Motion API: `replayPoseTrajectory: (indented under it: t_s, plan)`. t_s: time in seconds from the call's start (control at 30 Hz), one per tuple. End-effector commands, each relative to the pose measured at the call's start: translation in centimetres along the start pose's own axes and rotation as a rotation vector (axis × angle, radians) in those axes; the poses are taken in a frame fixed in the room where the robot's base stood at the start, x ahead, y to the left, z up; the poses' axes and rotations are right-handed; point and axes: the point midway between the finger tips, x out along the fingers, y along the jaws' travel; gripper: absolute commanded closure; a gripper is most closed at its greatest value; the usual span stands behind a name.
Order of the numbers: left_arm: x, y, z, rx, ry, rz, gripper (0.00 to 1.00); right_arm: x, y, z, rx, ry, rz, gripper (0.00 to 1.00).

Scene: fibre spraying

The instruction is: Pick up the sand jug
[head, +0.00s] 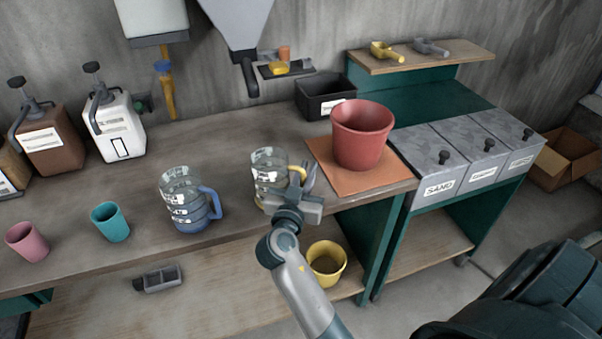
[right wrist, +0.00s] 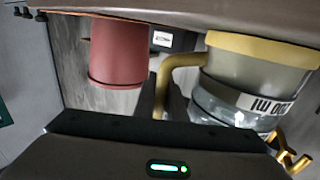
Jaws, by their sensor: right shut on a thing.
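The clear measuring jug with the yellow handle (head: 268,172) stands on the workbench near its front edge, with white markings on its side. Which jug is the sand jug I cannot read from a label. My right gripper (head: 302,180) is at its right side, shut on the yellow handle; the jug looks upright. In the right wrist view the jug (right wrist: 245,85) fills the right side, and its yellow handle (right wrist: 180,62) runs to the dark fingers. A second clear jug with a blue handle (head: 188,205) stands to the left. My left gripper is not in view.
A red pot (head: 361,138) stands on an orange mat (head: 325,160) right of the jug. A black bin (head: 318,98) is behind it. Teal (head: 110,222) and pink (head: 27,241) cups are at left. A bin labelled SAND (head: 438,188) is at right. A yellow bucket (head: 327,262) sits below.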

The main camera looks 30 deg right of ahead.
Motion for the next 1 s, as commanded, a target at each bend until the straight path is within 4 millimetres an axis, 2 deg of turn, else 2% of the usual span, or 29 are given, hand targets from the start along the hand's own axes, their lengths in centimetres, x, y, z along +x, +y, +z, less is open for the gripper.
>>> replayPoseTrajectory:
  t_s: [0.47,0.8,1.0]
  plan:
    - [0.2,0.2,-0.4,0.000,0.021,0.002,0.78,0.0,0.0,-1.6,0.005,0.002,0.000,1.00]
    - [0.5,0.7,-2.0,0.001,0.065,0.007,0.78,0.0,0.0,-4.2,0.007,0.003,0.001,1.00]
    - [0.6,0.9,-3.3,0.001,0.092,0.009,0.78,0.0,1.9,-5.2,0.005,0.003,0.001,1.00]
